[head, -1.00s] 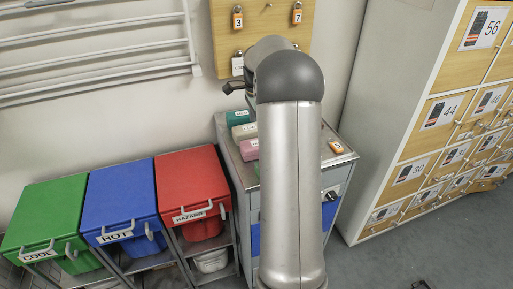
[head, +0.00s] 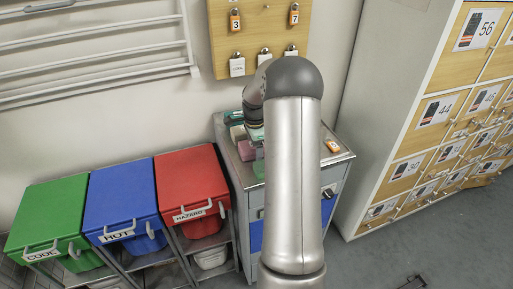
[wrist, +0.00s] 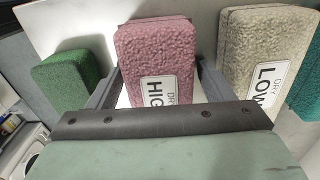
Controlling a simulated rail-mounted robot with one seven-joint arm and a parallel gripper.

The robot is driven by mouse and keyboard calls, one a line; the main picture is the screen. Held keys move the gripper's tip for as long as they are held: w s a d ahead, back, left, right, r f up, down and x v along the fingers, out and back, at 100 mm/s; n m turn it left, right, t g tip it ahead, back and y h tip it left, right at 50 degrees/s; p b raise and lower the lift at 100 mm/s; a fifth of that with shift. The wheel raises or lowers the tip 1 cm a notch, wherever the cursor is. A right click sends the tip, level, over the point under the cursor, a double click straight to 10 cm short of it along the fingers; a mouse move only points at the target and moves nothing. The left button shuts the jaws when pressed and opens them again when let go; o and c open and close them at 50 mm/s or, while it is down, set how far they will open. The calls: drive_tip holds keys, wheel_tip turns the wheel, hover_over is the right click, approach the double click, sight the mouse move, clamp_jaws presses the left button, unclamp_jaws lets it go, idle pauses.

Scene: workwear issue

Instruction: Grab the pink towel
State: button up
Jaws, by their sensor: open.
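The pink towel (wrist: 157,45) is a folded block with a white label reading "DRY HIG…", the rest cut off by my gripper. In the head view the pink towel (head: 245,151) lies on top of the metal cabinet, partly behind my arm. My gripper (wrist: 158,68) is open, with one finger on each side of the pink towel in the wrist view. I cannot tell whether the fingers touch it. In the head view my arm hides the fingers.
A green towel (wrist: 68,78) lies left of the pink one, and a beige towel (wrist: 262,60) labelled "DRY LOW" lies close on the right. A teal towel (wrist: 308,88) is beyond it. Red (head: 190,185), blue (head: 122,195) and green bins stand left of the cabinet (head: 340,156).

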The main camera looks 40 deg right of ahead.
drive_tip(key=c, duration=1.1)
drive_tip(key=shift+c, duration=0.2)
drive_tip(key=shift+r, duration=0.15)
